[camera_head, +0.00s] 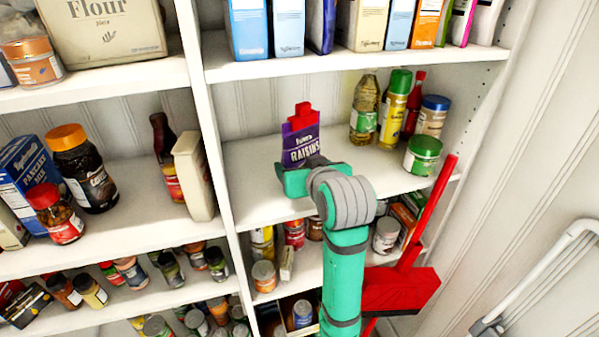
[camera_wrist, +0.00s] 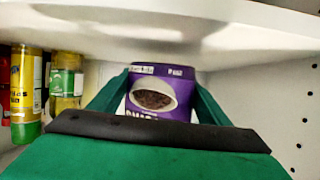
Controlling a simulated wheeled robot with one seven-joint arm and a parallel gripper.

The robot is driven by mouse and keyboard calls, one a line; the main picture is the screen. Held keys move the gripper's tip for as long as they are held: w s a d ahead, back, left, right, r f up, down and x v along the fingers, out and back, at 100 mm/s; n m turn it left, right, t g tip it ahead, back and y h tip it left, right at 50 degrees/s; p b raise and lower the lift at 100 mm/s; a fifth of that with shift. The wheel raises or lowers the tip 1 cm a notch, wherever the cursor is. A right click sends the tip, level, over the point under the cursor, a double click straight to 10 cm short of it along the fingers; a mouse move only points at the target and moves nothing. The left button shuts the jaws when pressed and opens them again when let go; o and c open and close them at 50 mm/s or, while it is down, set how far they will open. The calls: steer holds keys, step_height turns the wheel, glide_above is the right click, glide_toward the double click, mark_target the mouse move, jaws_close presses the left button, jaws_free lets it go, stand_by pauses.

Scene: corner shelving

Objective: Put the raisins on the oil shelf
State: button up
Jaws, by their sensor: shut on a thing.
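The raisins (camera_head: 301,140) are a purple pack with a red top, upright at the left of the middle shelf that holds the oil bottle. My gripper (camera_head: 303,170) is shut on the pack from the front, low on it. The oil bottle (camera_head: 365,108) stands to the right on the same shelf (camera_head: 258,190). I cannot tell whether the pack's base touches the shelf.
A yellow bottle with a green cap (camera_head: 393,110), a red bottle (camera_head: 414,105), a blue-lidded jar (camera_head: 432,116) and a green-lidded tub (camera_head: 422,155) stand right of the oil. Boxes (camera_head: 290,25) line the shelf above. A red broom (camera_head: 400,290) leans at the front right.

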steer(key=shift+f, duration=0.8)
steer(key=shift+a+f, duration=0.2)
steer(key=shift+f, duration=0.15)
steer(key=shift+s+d, duration=0.1)
steer(key=shift+d+f, duration=0.1)
steer(key=shift+d, duration=0.05)
steer(key=o, duration=1.4)
steer(key=shift+c, duration=0.2)
